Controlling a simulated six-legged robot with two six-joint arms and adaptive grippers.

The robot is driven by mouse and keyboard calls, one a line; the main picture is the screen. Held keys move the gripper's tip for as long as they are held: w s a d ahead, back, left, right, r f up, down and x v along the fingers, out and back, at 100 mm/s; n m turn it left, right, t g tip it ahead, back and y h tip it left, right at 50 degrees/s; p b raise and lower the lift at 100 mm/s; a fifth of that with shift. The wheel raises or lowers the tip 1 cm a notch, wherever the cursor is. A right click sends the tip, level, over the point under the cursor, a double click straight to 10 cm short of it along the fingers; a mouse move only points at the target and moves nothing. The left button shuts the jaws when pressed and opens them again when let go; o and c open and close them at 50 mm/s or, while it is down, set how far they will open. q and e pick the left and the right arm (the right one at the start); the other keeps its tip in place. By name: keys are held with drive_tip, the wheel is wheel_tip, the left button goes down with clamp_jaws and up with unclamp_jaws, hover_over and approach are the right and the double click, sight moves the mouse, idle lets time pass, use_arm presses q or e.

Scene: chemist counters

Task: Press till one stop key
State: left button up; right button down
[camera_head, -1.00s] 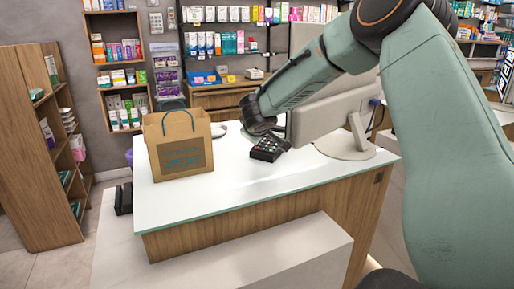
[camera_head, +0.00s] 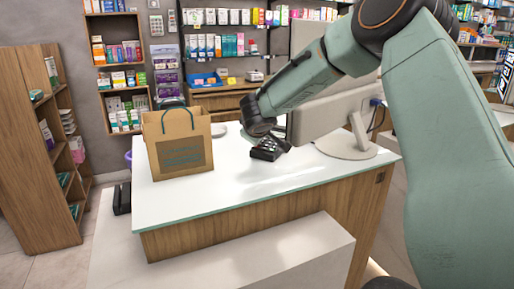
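A small black keypad (camera_head: 268,149) with light keys lies on the white counter (camera_head: 236,189), left of the monitor foot. It is the only keyed device I see, and I cannot make out its single keys or a stop label. My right arm comes in from the right and bends down over the counter. Its dark wrist end hangs just above and behind the keypad's upper left part. The fingers of my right gripper are hidden behind the wrist, so contact with a key does not show. My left gripper is out of view.
A brown paper bag (camera_head: 179,142) stands on the counter left of the keypad. A monitor (camera_head: 334,111) on a round foot (camera_head: 345,145) stands right of it, partly behind my arm. The counter front is clear. A wooden shelf (camera_head: 38,145) stands at the left.

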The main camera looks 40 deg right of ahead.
drive_tip(key=shift+f+b, duration=0.25)
drive_tip(key=shift+b, duration=0.15)
idle(0.4)
drive_tip(key=shift+r, duration=0.75)
drive_tip(key=shift+s+a+r+p, duration=0.15)
drive_tip(key=shift+r+p, duration=0.45)
drive_tip(key=shift+r, duration=0.65)
drive_tip(key=shift+s+a+r+p, duration=0.1)
drive_tip(key=shift+a+r+p, duration=0.15)
drive_tip(key=shift+r+p, duration=0.65)
drive_tip(key=shift+r+b, duration=0.3)
